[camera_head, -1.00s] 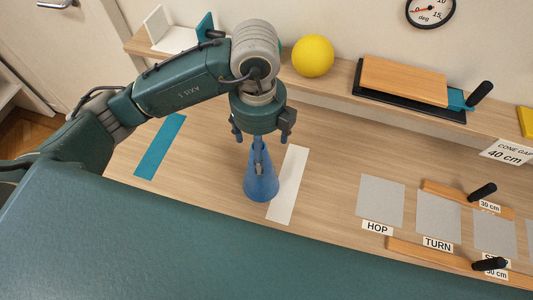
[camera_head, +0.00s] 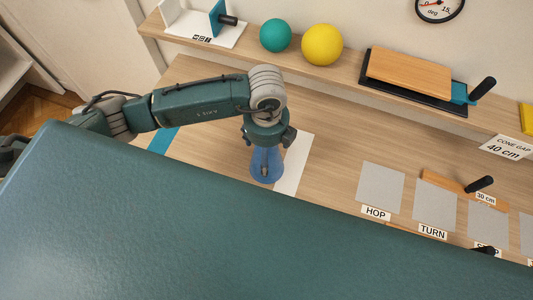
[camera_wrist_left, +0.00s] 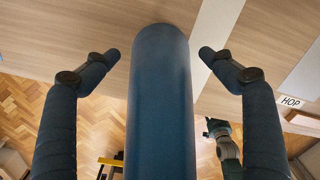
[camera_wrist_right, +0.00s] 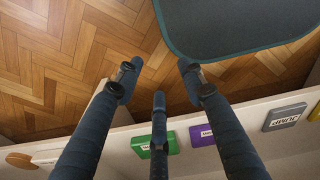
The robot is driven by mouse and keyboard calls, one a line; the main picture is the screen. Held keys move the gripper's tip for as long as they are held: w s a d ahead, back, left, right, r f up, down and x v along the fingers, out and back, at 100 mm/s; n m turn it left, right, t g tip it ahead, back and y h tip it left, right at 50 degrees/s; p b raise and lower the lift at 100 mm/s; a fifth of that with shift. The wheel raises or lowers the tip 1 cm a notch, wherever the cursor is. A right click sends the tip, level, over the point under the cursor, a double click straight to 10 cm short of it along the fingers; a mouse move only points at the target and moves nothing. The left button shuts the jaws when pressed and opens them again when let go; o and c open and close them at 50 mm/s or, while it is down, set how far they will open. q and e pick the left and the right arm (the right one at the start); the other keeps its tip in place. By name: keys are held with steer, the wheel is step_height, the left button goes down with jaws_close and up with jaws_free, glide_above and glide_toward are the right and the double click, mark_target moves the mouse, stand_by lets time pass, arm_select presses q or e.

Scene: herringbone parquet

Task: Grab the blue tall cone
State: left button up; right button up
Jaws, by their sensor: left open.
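The blue tall cone (camera_head: 266,165) stands on the wooden table beside a white strip in the head view. My left gripper (camera_head: 267,152) is above and around its upper part, which it hides. In the left wrist view the cone (camera_wrist_left: 161,95) fills the middle, between the two fingers of my left gripper (camera_wrist_left: 161,54). Gaps show on both sides, so the fingers are open and not touching it. My right gripper (camera_wrist_right: 158,75) is seen only in its own wrist view, with its fingers spread and nothing between them, over the parquet floor.
On the back ledge are a teal ball (camera_head: 275,35), a yellow ball (camera_head: 322,45) and a wooden block (camera_head: 409,73). A white strip (camera_head: 294,166) lies right of the cone. Grey squares labelled HOP (camera_head: 380,187) and TURN (camera_head: 434,206) lie further right.

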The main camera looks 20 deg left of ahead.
arm_select(q)
steer(key=shift+c, duration=0.2)
steer(key=c, duration=1.3)
arm_select(e)
steer(key=shift+s+d+f, duration=0.1)
steer(key=shift+s, duration=0.9)
arm_select(q)
steer(key=shift+d+r, duration=0.1)
arm_select(e)
steer(key=shift+w, duration=0.15)
